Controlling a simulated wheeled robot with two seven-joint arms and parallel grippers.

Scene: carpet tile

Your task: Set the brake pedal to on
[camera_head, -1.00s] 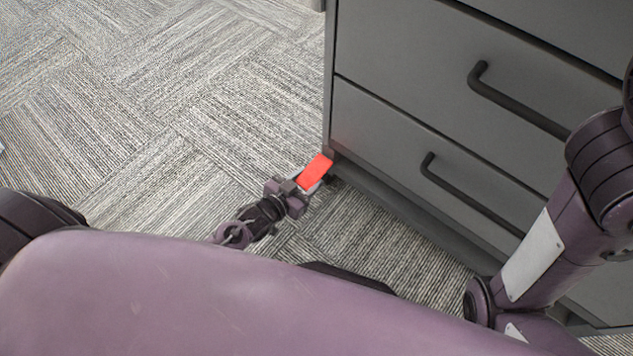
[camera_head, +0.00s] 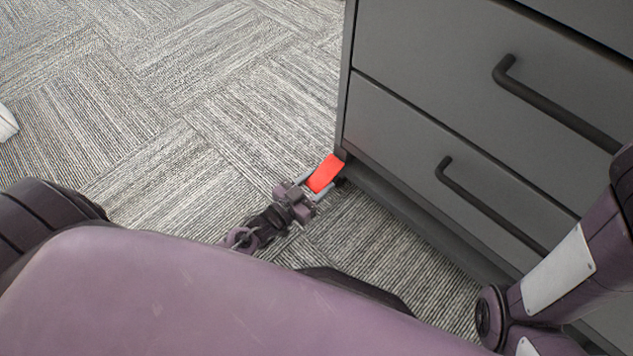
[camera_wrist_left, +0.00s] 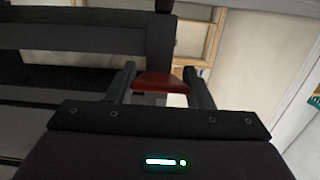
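The brake pedal is the red plate (camera_head: 325,173) low at the near left corner of the grey cabinet. It also shows as a dark red plate (camera_wrist_left: 160,82) between the fingers in the left wrist view. My left gripper (camera_head: 318,184) is open at the pedal, with one finger along each side. I cannot tell whether the fingers touch it. Its fingers also frame the pedal in the left wrist view (camera_wrist_left: 160,88). The pedal's mount is mostly hidden. My right arm shows at the right of the head view, but its gripper is out of view.
The grey drawer cabinet (camera_head: 440,130) stands right beside the pedal, with dark bar handles (camera_head: 490,205) sticking out. Open carpet (camera_head: 190,100) lies to the left. A small white object (camera_head: 6,123) shows at the left edge.

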